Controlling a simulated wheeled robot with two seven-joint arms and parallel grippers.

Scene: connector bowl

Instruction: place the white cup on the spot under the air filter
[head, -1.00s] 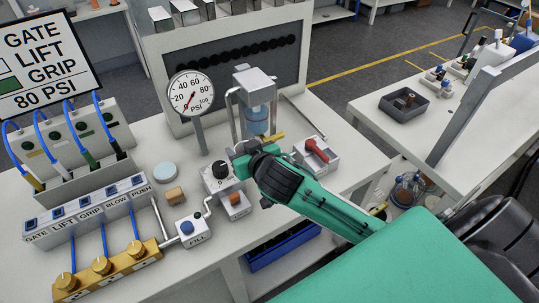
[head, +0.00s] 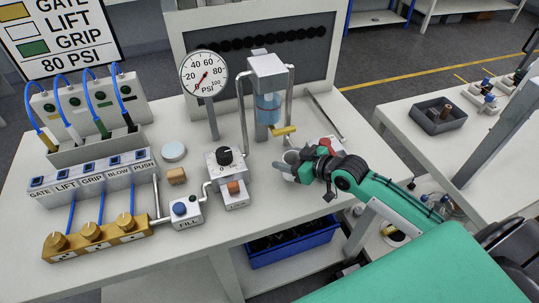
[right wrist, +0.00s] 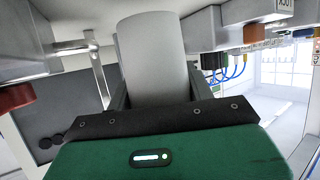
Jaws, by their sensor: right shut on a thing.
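The air filter (head: 267,72) has a grey top and a clear bowl with blue liquid, held between grey pipes, with a yellow valve handle (head: 284,130) below. The white cup (head: 290,157) is mostly hidden by my right gripper (head: 299,166). The gripper is shut on the cup, in front and to the right of the air filter. In the right wrist view the cup (right wrist: 151,58) stands as a plain pale cylinder between the dark fingers. I cannot tell whether it touches the table. The spot under the filter is not clearly distinguishable. My left gripper is not in view.
A red-handled block (head: 333,145) is partly behind my right gripper. A black-knobbed regulator (head: 225,162), a pressure gauge (head: 204,74) and a FILL button box (head: 185,212) stand left of it. A blue bin (head: 293,240) is below the table edge.

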